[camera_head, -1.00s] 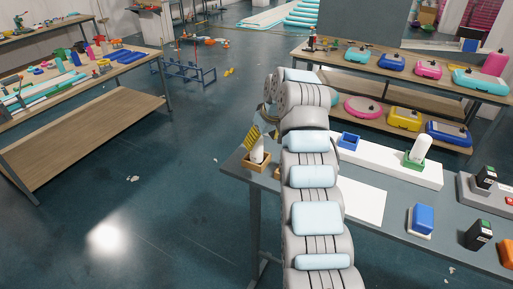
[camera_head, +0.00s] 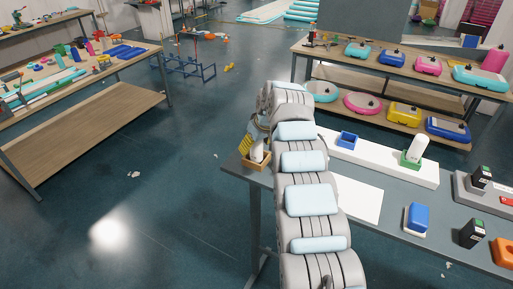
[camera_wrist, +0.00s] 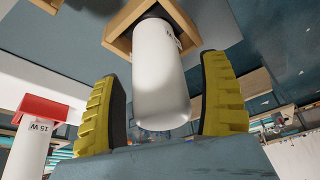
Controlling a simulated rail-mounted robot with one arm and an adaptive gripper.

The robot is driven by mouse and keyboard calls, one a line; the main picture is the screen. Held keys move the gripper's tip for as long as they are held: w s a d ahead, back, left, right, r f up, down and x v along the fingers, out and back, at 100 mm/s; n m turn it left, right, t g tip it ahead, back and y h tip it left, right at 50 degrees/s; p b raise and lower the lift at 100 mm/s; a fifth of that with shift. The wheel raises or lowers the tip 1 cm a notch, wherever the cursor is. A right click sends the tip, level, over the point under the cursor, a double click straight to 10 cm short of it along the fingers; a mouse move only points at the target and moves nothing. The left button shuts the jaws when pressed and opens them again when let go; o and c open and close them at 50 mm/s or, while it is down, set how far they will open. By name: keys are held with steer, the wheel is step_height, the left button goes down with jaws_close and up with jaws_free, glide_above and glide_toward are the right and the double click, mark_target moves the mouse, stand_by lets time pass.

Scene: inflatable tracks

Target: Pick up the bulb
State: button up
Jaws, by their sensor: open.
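A white bulb (camera_wrist: 160,75) sits in a wooden holder (camera_wrist: 118,40) in the wrist view, which looks upside down. My gripper (camera_wrist: 163,72) is open, with one yellow ridged finger on each side of the bulb and a gap beside each. In the head view the bulb (camera_head: 257,151) stands upright in the wooden holder (camera_head: 257,165) at the table's left end. My gripper (camera_head: 250,141) is beside it, mostly hidden by my arm. Another white bulb (camera_wrist: 27,148) marked 15 W is in a red holder (camera_wrist: 52,108) at the left of the wrist view.
A white bulb (camera_head: 418,147) stands in a green holder (camera_head: 410,160) on a white strip (camera_head: 385,161). A blue holder (camera_head: 347,140) on the strip looks empty. A blue box (camera_head: 418,217) and dark boxes stand farther right.

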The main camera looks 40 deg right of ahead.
steer(key=shift+w+f, duration=0.25)
steer(key=shift+f, duration=0.35)
steer(key=c, duration=1.3)
